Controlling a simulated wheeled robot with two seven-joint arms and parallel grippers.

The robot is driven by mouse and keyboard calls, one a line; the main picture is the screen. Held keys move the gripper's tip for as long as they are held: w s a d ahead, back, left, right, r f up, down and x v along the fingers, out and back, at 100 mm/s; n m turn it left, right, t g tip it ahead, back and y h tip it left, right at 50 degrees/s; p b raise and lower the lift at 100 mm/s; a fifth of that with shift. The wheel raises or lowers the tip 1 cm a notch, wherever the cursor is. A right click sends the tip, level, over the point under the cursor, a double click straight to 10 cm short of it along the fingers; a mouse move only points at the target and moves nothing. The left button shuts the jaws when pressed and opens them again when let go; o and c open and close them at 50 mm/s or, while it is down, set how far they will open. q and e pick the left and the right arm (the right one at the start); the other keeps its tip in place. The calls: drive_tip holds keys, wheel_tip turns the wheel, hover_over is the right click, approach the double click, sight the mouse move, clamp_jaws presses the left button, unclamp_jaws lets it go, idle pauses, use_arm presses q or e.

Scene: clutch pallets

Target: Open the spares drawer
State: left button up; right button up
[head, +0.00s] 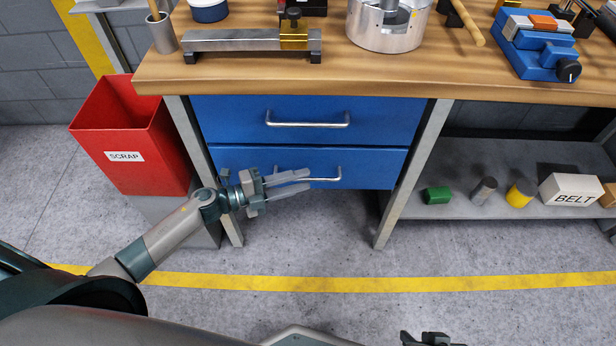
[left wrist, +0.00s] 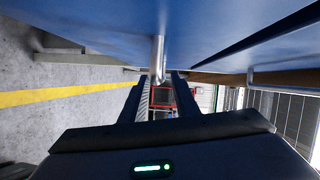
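Two blue drawers sit one above the other under the workbench: an upper drawer (head: 240,122) and a lower drawer (head: 375,170). Both look closed, and I see no label marking either as the spares drawer. Each has a silver bar handle, the upper handle (head: 307,124) and the lower handle (head: 325,179). My left gripper (head: 297,183) is at the left part of the lower handle, fingers apart. In the left wrist view the handle (left wrist: 158,60) shows between the tips of the open fingers (left wrist: 157,88). Only a dark piece of my right gripper (head: 430,340) shows at the bottom edge.
A red scrap bin (head: 125,150) stands left of the drawers. The workbench top (head: 400,75) overhangs them and carries tools and a blue vise (head: 535,45). A low shelf (head: 470,205) on the right holds small parts and a belt box (head: 572,190). The floor in front is clear.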

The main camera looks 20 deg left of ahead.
use_arm(q)
drive_tip(key=shift+x, duration=1.4)
use_arm(e)
drive_tip(key=shift+s, duration=0.1)
use_arm(q)
clamp_jaws()
use_arm(e)
drive_tip(key=shift+s, duration=0.25)
use_arm(q)
drive_tip(key=shift+s+d, duration=0.1)
